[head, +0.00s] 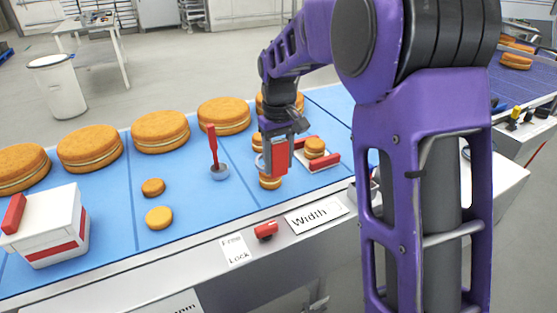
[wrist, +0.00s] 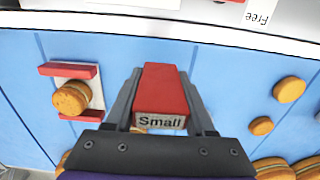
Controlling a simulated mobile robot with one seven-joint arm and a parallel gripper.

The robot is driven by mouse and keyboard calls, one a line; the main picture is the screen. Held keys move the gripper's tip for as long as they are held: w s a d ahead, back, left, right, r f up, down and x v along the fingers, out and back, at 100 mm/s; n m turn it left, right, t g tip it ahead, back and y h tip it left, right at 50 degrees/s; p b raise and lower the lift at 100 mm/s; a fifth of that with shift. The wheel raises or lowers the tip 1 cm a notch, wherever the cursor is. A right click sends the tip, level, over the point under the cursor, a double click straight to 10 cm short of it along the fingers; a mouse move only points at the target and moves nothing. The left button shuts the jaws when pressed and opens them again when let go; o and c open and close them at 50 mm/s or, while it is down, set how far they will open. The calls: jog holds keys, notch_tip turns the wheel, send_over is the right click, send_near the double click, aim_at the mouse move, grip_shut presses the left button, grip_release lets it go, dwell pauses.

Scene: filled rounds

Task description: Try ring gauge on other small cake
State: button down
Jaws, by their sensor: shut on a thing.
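My gripper (head: 279,143) is shut on the red handle of the ring gauge (wrist: 162,88), whose end reads "Small" in the wrist view. In the head view the handle (head: 280,157) hangs down, with a pale curved edge beside it at left. A small cake (head: 270,182) shows directly below; I cannot tell whether the ring touches or surrounds it, and the wrist view hides it behind the handle. Another small cake (head: 314,146) sits on a white plate between red bars, also in the wrist view (wrist: 72,98). Two small cakes (head: 153,187) (head: 159,217) lie apart at left.
A red-handled tool with a grey round base (head: 219,172) stands upright left of my gripper. Large cakes (head: 160,132) line the far side of the blue belt. A white box (head: 57,228) stands at left. The "Width" sign (head: 316,215) and red knob (head: 266,230) are in front.

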aim_at(279, 141)
jog(key=shift+f+b, duration=1.7)
jog(key=shift+f, duration=1.5)
jog(key=shift+r, duration=0.1)
dwell(1.2)
jog(key=shift+r+p, duration=4.1)
jog(key=shift+r, duration=0.75)
jog(key=shift+f, duration=0.1)
